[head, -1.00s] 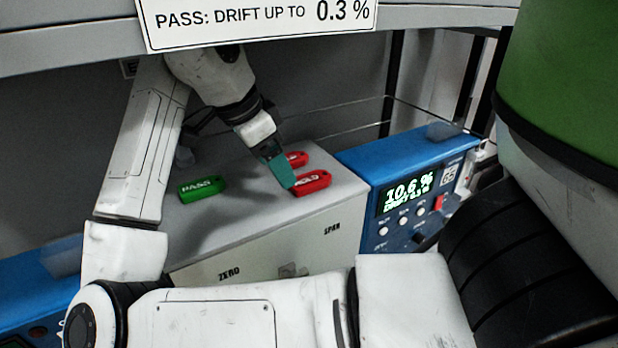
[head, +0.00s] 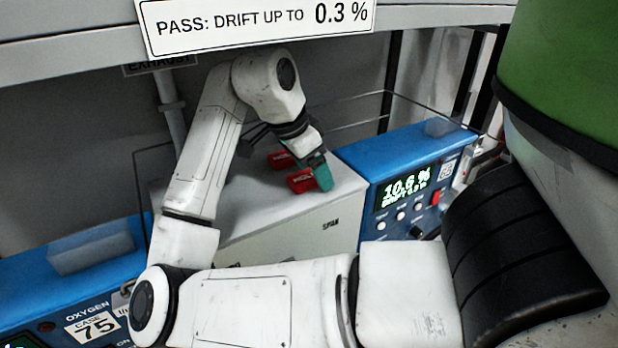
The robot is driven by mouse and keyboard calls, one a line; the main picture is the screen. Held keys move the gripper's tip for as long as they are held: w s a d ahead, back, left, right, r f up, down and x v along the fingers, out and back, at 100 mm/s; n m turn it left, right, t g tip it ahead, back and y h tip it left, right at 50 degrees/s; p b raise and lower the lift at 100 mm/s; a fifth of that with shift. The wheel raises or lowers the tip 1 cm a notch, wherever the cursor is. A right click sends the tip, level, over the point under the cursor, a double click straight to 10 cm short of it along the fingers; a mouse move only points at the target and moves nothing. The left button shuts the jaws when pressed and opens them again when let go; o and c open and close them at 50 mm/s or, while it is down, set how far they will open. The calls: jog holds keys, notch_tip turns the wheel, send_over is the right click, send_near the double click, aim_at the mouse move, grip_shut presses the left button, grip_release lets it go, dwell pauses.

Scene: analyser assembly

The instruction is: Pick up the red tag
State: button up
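Two red tags lie on top of the pale box (head: 290,228). The front red tag (head: 300,181) carries white lettering, and its right end is hidden behind my gripper. The other red tag (head: 281,160) lies just behind it, partly covered by my arm. My gripper (head: 322,176) points down at the front tag's right end, with its teal fingertip overlapping the tag in view. The fingers line up from this side, so I cannot tell whether they are open or shut, or touching the tag.
A blue analyser (head: 408,150) reading 10.6 % stands right of the box. Another blue case (head: 60,275) is at the left. A shelf edge with a drift sign (head: 255,22) hangs above. Thin rails (head: 350,102) run behind the box.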

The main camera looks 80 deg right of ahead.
dwell(0.4)
jog(key=c, duration=1.1)
jog(key=shift+c, duration=0.2)
